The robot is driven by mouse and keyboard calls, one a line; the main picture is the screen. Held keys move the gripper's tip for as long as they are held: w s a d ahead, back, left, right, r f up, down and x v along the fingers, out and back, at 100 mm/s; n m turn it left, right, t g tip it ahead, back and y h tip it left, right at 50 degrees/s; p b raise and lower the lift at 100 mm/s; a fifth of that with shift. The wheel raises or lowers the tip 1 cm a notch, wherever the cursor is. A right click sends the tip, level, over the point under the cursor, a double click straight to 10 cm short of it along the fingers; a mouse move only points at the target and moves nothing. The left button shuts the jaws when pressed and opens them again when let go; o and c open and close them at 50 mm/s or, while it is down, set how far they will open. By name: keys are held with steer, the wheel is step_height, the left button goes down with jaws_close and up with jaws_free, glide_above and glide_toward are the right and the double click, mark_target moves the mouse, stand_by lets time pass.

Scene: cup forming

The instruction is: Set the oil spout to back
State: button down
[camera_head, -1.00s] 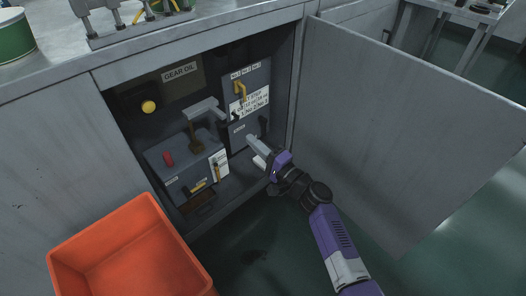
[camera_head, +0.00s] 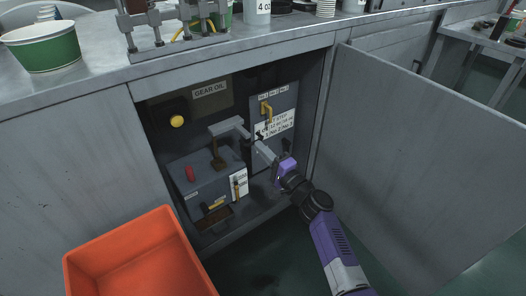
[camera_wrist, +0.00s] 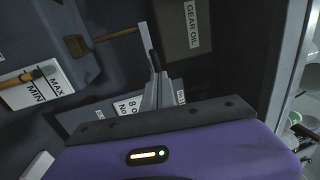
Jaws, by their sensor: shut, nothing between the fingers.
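The oil spout (camera_head: 226,126) is a grey bent bar on a brown stem, above the grey box with the red knob inside the open cabinet. Its long part runs left to right, and its right end bends toward the front. In the wrist view the spout (camera_wrist: 120,35) shows as a pale bar beside its brown stem. My gripper (camera_head: 258,147) is shut and empty, with its fingertips close to the spout's bent right end. In the wrist view the fingertips (camera_wrist: 153,62) are near that end; I cannot tell whether they touch.
A panel with a yellow handle (camera_head: 267,112) stands behind my gripper. A yellow button (camera_head: 177,122) and a GEAR OIL label (camera_head: 210,90) are at the back. The cabinet door (camera_head: 415,165) is open at right. An orange bin (camera_head: 140,258) stands at front left.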

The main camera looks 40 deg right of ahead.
mark_target(245, 135)
steer(key=w+b, duration=0.7)
steer(key=w, duration=0.2)
steer(key=shift+f, duration=0.2)
steer(key=shift+w+b, duration=0.35)
steer(key=shift+b, duration=0.05)
steer(key=shift+w+r, duration=0.2)
steer(key=shift+r, duration=0.2)
